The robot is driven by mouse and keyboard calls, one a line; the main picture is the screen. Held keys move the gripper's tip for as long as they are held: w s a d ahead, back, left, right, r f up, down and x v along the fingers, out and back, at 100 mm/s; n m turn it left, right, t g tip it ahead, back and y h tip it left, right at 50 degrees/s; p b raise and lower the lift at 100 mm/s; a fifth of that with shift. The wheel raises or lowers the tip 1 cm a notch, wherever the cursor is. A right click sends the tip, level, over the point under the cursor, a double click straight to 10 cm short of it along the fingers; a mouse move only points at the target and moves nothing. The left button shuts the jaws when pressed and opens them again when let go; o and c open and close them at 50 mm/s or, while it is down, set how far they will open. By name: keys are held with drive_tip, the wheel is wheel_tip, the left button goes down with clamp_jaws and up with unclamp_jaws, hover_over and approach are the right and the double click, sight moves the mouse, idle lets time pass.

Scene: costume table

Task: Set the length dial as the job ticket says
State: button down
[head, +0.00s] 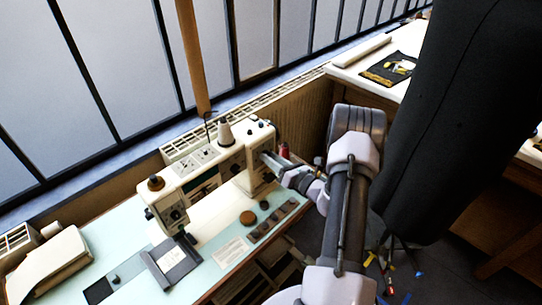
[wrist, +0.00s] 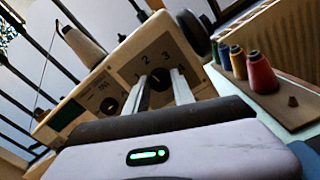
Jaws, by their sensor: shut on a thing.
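The cream sewing machine (head: 197,173) stands on the pale green table in the head view. My gripper (wrist: 161,84) is at the panel on the machine's right end, its two fingers shut on a dark dial (wrist: 160,80). The figures 1, 2, 3 and 4 are printed around this dial; its pointer is mostly hidden between the fingers. A second dark dial (wrist: 109,105) sits to its left on the same face, apart from the fingers. A white printed card (head: 232,251), perhaps the job ticket, lies on the table; its text is too small to read.
Several coloured thread spools (wrist: 260,68) stand on a wooden rack right of the machine. A thread cone (head: 224,132) stands on top of the machine. A round brown piece (head: 248,217) and a dark strip (head: 272,222) lie in front. A dark hanging garment (head: 450,110) fills the right.

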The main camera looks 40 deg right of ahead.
drive_tip(key=m+p, duration=0.2)
drive_tip(key=m, duration=0.3)
drive_tip(key=shift+m, duration=0.3)
drive_tip(key=m+p, duration=0.1)
drive_tip(key=m, duration=0.4)
drive_tip(key=shift+f+m+p, duration=0.1)
drive_tip(key=shift+m+p, duration=0.25)
drive_tip(key=shift+m, duration=0.05)
drive_tip(key=c, duration=1.1)
unclamp_jaws()
drive_tip(key=shift+d, duration=0.1)
drive_tip(key=shift+s, duration=0.1)
drive_tip(key=s, duration=0.5)
drive_tip(key=s+d+p, duration=0.1)
drive_tip(key=s, duration=0.5)
drive_tip(key=s+p, duration=0.1)
drive_tip(key=s, duration=0.5)
drive_tip(key=shift+s+d, duration=0.1)
drive_tip(key=shift+d, duration=0.05)
